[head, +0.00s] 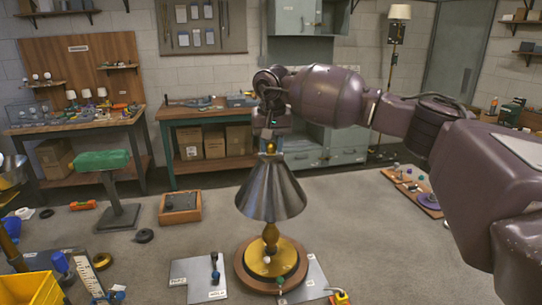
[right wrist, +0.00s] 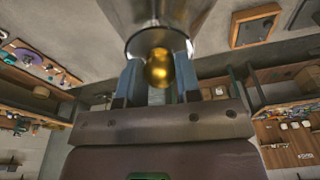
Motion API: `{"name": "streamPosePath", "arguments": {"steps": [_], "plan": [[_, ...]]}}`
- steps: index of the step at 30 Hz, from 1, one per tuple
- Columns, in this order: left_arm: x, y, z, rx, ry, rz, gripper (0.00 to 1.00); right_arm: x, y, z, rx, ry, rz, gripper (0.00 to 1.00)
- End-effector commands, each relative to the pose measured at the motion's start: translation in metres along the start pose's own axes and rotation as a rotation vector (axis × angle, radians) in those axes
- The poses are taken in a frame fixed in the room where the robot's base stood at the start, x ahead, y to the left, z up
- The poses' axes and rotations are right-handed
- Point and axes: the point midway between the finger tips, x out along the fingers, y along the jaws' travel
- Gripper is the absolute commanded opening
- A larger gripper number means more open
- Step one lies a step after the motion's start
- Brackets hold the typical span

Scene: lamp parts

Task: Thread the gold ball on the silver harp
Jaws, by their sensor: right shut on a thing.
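The lamp stands upright in the middle of the head view, with a silver cone shade (head: 270,198), a gold stem (head: 271,237) and a round base (head: 271,264). My right gripper (head: 271,141) points down over the shade's top and is shut on the gold ball (head: 271,148). In the right wrist view the gold ball (right wrist: 158,70) sits between the blue-grey fingers of my right gripper (right wrist: 158,82), in front of the shade's narrow end (right wrist: 165,28). The silver harp is hidden by the shade, ball and fingers; contact with the ball cannot be told. My left gripper is out of view.
Grey plates (head: 186,273) with small tools lie beside the lamp base. A wooden tray (head: 181,213) and a green-topped stand (head: 104,161) are to the left, and a yellow bin (head: 30,288) is at the front left. Workbenches line the back wall. Open floor lies right of the lamp.

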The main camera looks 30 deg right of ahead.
Motion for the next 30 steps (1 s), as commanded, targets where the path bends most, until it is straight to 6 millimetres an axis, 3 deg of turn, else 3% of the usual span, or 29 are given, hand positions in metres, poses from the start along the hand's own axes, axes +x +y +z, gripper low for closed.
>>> {"name": "streamPosePath", "arguments": {"steps": [3,4,9,30], "plan": [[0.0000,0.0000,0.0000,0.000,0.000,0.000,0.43,0.0003,0.0001,0.0001,0.000,0.000,0.000,0.09],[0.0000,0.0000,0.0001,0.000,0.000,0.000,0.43,0.0004,0.0001,0.0001,0.000,0.000,0.000,0.30],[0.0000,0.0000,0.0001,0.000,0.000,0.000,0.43,0.0008,0.0001,0.0003,0.000,-0.001,0.001,0.04],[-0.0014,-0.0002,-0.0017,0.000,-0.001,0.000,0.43,0.0061,0.0003,0.0018,-0.001,-0.006,0.004,0.03]]}}
